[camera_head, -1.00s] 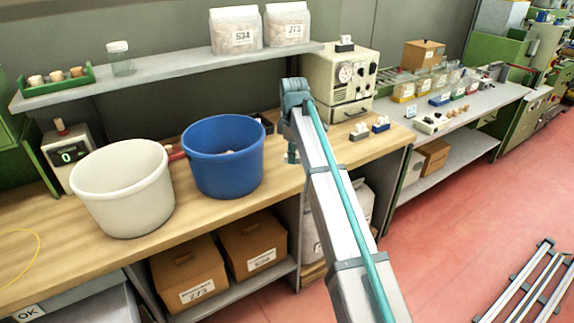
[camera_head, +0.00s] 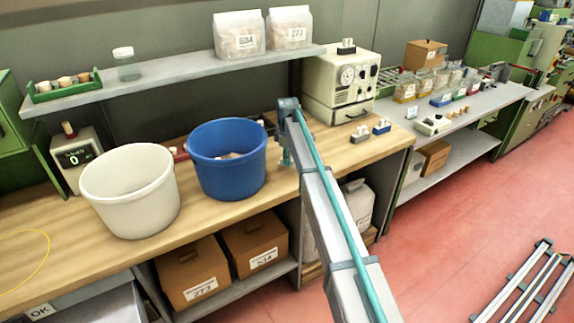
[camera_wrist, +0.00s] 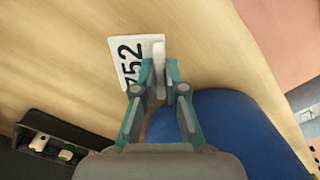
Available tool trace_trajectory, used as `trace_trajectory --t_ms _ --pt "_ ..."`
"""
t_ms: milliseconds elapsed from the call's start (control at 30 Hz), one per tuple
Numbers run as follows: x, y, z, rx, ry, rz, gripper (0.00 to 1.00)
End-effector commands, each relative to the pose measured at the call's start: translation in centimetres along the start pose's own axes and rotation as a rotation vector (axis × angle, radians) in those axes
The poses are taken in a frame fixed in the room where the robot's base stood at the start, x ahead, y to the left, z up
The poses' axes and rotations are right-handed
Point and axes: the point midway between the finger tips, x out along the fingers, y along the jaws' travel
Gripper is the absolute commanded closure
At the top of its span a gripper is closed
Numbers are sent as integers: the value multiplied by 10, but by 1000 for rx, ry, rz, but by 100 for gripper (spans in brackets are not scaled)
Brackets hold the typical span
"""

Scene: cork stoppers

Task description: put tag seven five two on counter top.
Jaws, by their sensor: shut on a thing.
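A white tag printed 752 (camera_wrist: 126,64) shows in the wrist view, with a pale upright part between my fingertips. My gripper (camera_wrist: 160,72) is shut on that part. The tag is over the wooden counter top (camera_wrist: 55,50); I cannot tell whether it touches the wood. In the head view, my gripper (camera_head: 285,158) is low over the counter top (camera_head: 350,152), just right of the blue bucket. The tag cannot be made out there.
The blue bucket (camera_head: 229,180) stands close beside my gripper, with a white bucket (camera_head: 130,205) to its left. A black tray (camera_wrist: 35,120) lies near the gripper. Small tag holders (camera_head: 381,127) and a cream machine (camera_head: 335,90) stand to the right. Some wood is clear at front right.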

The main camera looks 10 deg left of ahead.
Motion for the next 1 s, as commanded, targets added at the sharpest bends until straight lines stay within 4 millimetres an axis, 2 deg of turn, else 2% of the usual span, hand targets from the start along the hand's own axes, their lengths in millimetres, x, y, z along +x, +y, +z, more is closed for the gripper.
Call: trace_trajectory --t_ms 167,400,800,833,967,1000 --pt "10 9 -4 0 -1 -1 100" --pt "39 7 -3 0 -1 -1 100" --pt "45 8 -3 0 0 0 100" --pt "44 8 -3 0 0 0 86" --pt "44 8 -3 0 0 0 65" --pt "44 8 -3 0 0 0 64"
